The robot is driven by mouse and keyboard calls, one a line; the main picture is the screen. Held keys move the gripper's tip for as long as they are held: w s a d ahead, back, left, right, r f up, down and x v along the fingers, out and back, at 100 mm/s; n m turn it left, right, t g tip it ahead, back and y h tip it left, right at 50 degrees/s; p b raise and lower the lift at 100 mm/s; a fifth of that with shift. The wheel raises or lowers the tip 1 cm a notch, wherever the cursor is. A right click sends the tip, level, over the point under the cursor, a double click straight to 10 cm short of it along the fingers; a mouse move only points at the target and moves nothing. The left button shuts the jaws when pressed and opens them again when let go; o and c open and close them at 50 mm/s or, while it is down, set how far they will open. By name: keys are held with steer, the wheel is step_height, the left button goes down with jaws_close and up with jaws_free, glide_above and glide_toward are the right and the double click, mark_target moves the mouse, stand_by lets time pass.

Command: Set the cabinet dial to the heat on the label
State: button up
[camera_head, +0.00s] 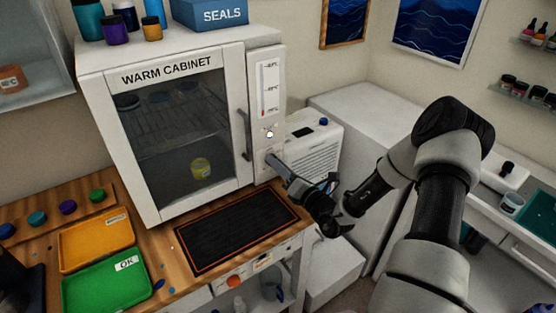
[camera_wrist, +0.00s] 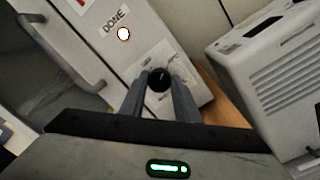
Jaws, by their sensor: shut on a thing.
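The warm cabinet (camera_head: 105,100) is a white box with a glass door, standing on the wooden bench. Its right panel carries a tall gauge (camera_head: 268,88) with a red column and small temperature marks I cannot read surely. The black round dial (camera_wrist: 159,79) is low on that panel, on a pale plate with faint print. My gripper (camera_head: 271,158) reaches it from the lower right; in the wrist view its fingers (camera_wrist: 160,84) are shut on the dial, one on each side. The dial's pointer setting is not readable.
A white round lamp (camera_wrist: 123,34) beside a "DONE" tag is on the panel above the dial. The door handle (camera_head: 245,134) is left of the panel. A white vented unit (camera_head: 318,152) stands close on the right. A black mat (camera_head: 235,232) lies in front.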

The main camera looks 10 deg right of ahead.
steer(key=shift+m+p, duration=0.6)
steer(key=shift+m, duration=0.6)
steer(key=o, duration=1)
steer(key=shift+o, duration=0.2)
steer(key=shift+s, duration=0.1)
steer(key=v, duration=1.7)
steer(key=shift+f+b, duration=0.15)
steer(key=shift+b, duration=0.25)
steer(key=shift+s+a, duration=0.15)
